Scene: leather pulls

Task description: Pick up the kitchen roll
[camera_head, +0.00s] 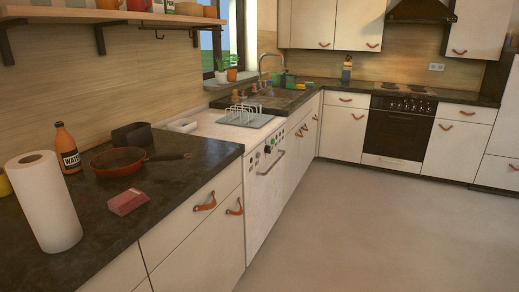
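The kitchen roll (45,203) is a tall white roll that stands upright on the dark countertop at the lower left of the head view. Its top shows a round core hole. Nothing stands in front of it. Neither of my grippers shows in this view.
Near the roll on the dark counter (190,160) are an orange bottle (67,149), a red pan (117,162), a dark box (131,134) and a small red packet (127,202). A wooden shelf (90,15) hangs above. The floor (370,235) at the right is clear.

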